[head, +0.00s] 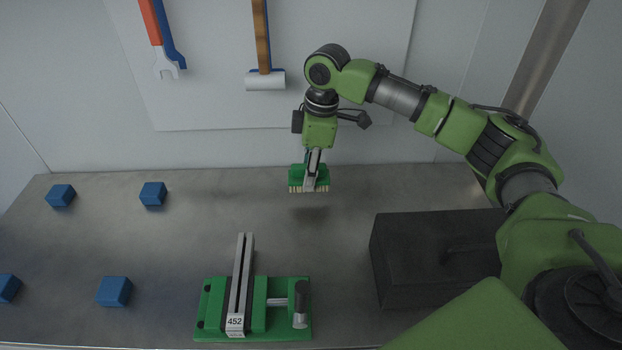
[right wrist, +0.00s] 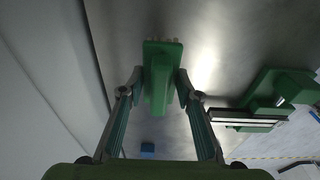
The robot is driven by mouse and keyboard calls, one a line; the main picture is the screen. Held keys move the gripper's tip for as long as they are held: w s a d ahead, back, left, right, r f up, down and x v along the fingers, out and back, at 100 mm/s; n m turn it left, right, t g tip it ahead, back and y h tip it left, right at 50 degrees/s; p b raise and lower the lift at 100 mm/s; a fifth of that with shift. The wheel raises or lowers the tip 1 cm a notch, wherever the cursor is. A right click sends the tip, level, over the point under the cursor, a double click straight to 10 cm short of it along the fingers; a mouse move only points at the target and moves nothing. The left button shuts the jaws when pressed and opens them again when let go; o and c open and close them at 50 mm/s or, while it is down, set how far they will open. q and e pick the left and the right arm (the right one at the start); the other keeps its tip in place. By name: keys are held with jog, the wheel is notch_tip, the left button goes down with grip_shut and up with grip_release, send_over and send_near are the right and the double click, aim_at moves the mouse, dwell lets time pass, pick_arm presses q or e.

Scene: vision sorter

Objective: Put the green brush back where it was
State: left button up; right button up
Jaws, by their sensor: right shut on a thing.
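The green brush (head: 296,179) has pale bristles pointing down. My right gripper (head: 313,175) is shut on it and holds it above the table, near the back wall; a shadow lies on the table below it. In the right wrist view the brush (right wrist: 158,80) sits between the two fingers of the right gripper (right wrist: 158,82), which touch its sides. My left gripper is in neither view.
A green vise (head: 212,310) marked 452 stands at the front middle of the table (head: 180,240). A dark box (head: 430,255) stands at the right. Several blue cubes (head: 115,291) lie at the left. A hammer (head: 263,50) and a wrench (head: 160,40) hang on the wall panel.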

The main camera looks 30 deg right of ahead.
jog(key=shift+w+d+f, duration=0.3)
jog(key=shift+f, duration=0.25)
jog(key=f, duration=0.1)
jog(key=f+p, duration=0.1)
jog(key=f, duration=0.1)
jog(key=shift+w+d, duration=0.2)
jog(key=shift+d, duration=0.05)
jog(key=shift+f, duration=0.4)
jog(key=o, duration=1.1)
jog(key=shift+f, duration=0.1)
jog(key=shift+o, duration=0.2)
jog(key=r, duration=0.4)
jog(key=d+r, duration=0.1)
jog(key=r, duration=0.3)
jog(key=r+b, duration=0.1)
jog(key=r, duration=0.3)
jog(key=shift+s+d+r, duration=0.1)
jog(key=shift+s+d, duration=0.05)
jog(key=shift+s, duration=0.25)
